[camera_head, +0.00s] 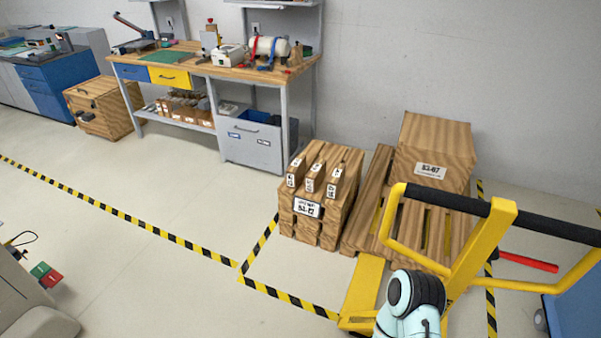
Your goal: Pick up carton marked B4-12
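A wooden carton stack (316,209) stands on the floor right of the workbench, inside the striped tape. Its front has a white label (307,207) ending in what looks like "12"; the first characters are too small to read surely. Several narrow wooden pieces with small labels are on its top. A larger wooden carton (435,150) with a label that seems to end in "07" sits on a wooden pallet to the right. A pale arm link of mine with a dark joint shows at the bottom right, in front of the yellow cart. Neither gripper is visible.
A yellow cart (369,283) with a black-gripped handle (460,203) stands in front of the pallet (457,236). A workbench (210,66) with tools and a grey cabinet (251,143) are at the back. Open floor (130,200) lies at the left, crossed by striped tape.

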